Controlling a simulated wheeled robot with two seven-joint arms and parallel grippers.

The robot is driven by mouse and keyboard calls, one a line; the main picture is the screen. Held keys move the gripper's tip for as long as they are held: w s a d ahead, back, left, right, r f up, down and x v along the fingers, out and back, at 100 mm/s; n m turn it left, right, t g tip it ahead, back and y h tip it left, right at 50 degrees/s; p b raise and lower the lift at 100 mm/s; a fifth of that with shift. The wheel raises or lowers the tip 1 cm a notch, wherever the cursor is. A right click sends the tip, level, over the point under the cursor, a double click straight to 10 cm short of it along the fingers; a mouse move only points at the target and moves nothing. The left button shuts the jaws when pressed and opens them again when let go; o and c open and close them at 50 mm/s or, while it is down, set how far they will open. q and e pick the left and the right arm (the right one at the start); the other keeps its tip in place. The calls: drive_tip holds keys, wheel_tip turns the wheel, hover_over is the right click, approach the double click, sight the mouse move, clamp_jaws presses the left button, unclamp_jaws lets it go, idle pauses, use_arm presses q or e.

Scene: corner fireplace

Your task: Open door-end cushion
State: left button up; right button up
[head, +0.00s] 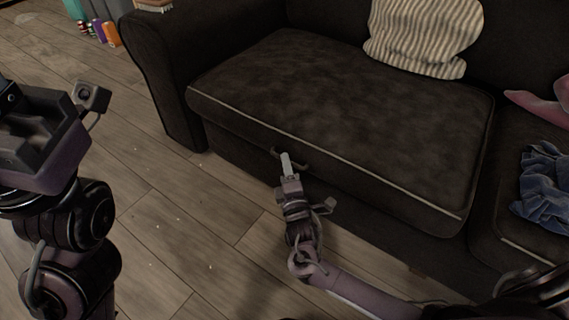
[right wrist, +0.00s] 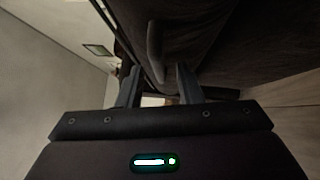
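The door-end cushion (head: 330,105) is the dark seat cushion with pale piping at the sofa's left end. It lies flat on the base, with no gap showing. A dark curved handle (head: 302,166) sits on the front below its edge. My right gripper (head: 286,157) is at this handle and partly hides it. In the right wrist view its two fingers (right wrist: 158,82) are apart, with the handle (right wrist: 154,52) just ahead of the gap; contact cannot be told. My left gripper (head: 42,140) is at the left edge, away from the sofa, its fingers not distinguishable.
A striped pillow (head: 424,38) stands against the backrest. Blue cloth (head: 545,188) and a pink item (head: 541,105) lie on the right seat. The sofa's armrest (head: 160,85) is left of the cushion. Wooden floor (head: 185,225) is clear in front. Small coloured items (head: 108,32) stand at the back left.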

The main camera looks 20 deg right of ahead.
drive_tip(key=shift+w+d+r+b, duration=0.15)
drive_tip(key=shift+w+b, duration=0.15)
drive_tip(key=shift+w, duration=0.9)
clamp_jaws()
